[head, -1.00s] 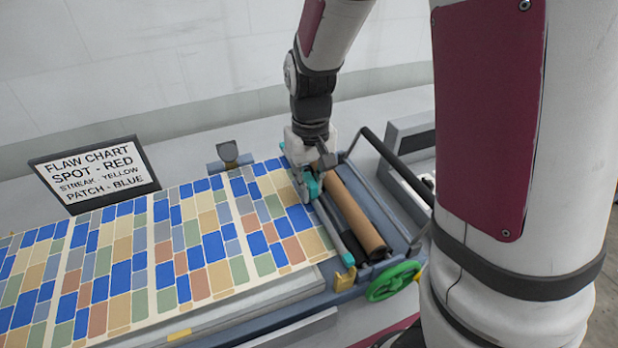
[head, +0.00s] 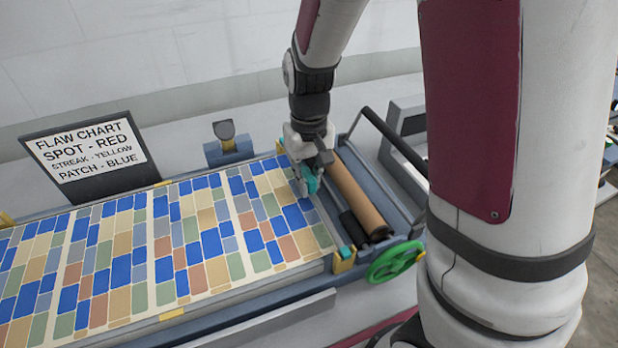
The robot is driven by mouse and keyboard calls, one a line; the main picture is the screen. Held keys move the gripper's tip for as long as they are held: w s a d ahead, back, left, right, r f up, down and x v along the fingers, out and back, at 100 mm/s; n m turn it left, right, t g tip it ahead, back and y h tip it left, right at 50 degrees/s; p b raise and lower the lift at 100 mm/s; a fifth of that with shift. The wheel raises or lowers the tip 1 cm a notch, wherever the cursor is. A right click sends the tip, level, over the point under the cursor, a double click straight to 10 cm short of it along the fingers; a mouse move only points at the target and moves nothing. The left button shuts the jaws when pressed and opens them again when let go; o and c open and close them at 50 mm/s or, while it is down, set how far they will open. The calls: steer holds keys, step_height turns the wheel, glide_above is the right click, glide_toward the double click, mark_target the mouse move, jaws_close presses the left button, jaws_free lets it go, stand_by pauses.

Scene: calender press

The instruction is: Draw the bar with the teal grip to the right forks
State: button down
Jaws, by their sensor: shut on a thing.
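My gripper (head: 314,172) is shut on the teal grip (head: 311,183) at the far right end of the patterned sheet (head: 190,232). The bar lies across the right end of the sheet, mostly hard to make out. Its near end shows a teal tip (head: 346,252) at the yellow right fork (head: 343,264). I cannot tell whether it is seated in that fork.
A brown roller (head: 358,198) lies just right of the bar, with a green handwheel (head: 395,262) at its near end. A black handrail (head: 394,150) rises behind it. A flaw chart sign (head: 86,155) stands at the back left.

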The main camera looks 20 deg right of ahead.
steer(key=shift+f, duration=0.45)
steer(key=c, duration=1.5)
jaws_free()
steer(key=shift+o, duration=0.2)
step_height(320, 180, up, 11)
steer(key=shift+f, duration=0.15)
steer(key=shift+r, duration=0.6)
